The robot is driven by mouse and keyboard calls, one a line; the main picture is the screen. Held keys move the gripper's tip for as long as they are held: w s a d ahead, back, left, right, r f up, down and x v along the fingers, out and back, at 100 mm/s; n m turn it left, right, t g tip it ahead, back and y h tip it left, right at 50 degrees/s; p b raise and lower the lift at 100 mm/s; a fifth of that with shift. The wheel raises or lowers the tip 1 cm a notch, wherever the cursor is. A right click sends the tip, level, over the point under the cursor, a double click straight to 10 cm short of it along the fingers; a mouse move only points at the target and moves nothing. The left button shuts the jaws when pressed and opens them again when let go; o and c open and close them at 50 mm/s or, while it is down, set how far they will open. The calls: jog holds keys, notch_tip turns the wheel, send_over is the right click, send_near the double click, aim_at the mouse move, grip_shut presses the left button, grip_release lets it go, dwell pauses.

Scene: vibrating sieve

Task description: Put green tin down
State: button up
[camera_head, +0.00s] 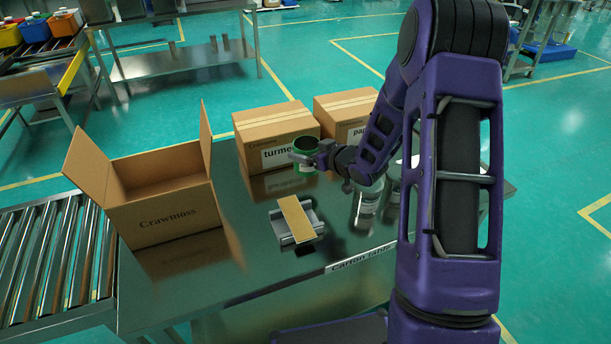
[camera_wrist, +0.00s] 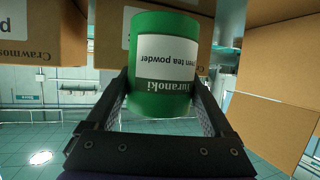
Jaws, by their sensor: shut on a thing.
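The green tin (camera_head: 305,147) is held between the fingers of my gripper (camera_head: 316,160), above the steel table (camera_head: 250,285) and in front of the closed carton with the label "turme..." partly hidden. In the wrist view the green tin (camera_wrist: 161,98) sits between both fingers of my gripper (camera_wrist: 160,105). Its white label reads "...en tea powder" and appears upside down there. The gap between the tin's base and the table cannot be judged exactly.
An open Crawmoss carton (camera_head: 165,215) stands at the left beside a roller conveyor (camera_head: 50,260). Two closed cartons (camera_head: 276,125) (camera_head: 345,108) stand at the back. A tape dispenser-like grey holder with a tan top (camera_head: 297,222) lies mid-table. A pale canister (camera_head: 367,203) stands near my arm.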

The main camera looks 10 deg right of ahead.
aim_at(307, 170)
jog(key=shift+f+b, duration=0.45)
jog(key=shift+f, duration=3)
jog(key=shift+f, duration=0.1)
jog(key=shift+f, duration=0.15)
jog(key=o, duration=1.1)
jog(key=shift+r, duration=0.35)
jog(key=p+v, duration=0.1)
jog(key=v, duration=1.1)
jog(key=shift+f, duration=0.2)
jog(key=shift+d, duration=0.1)
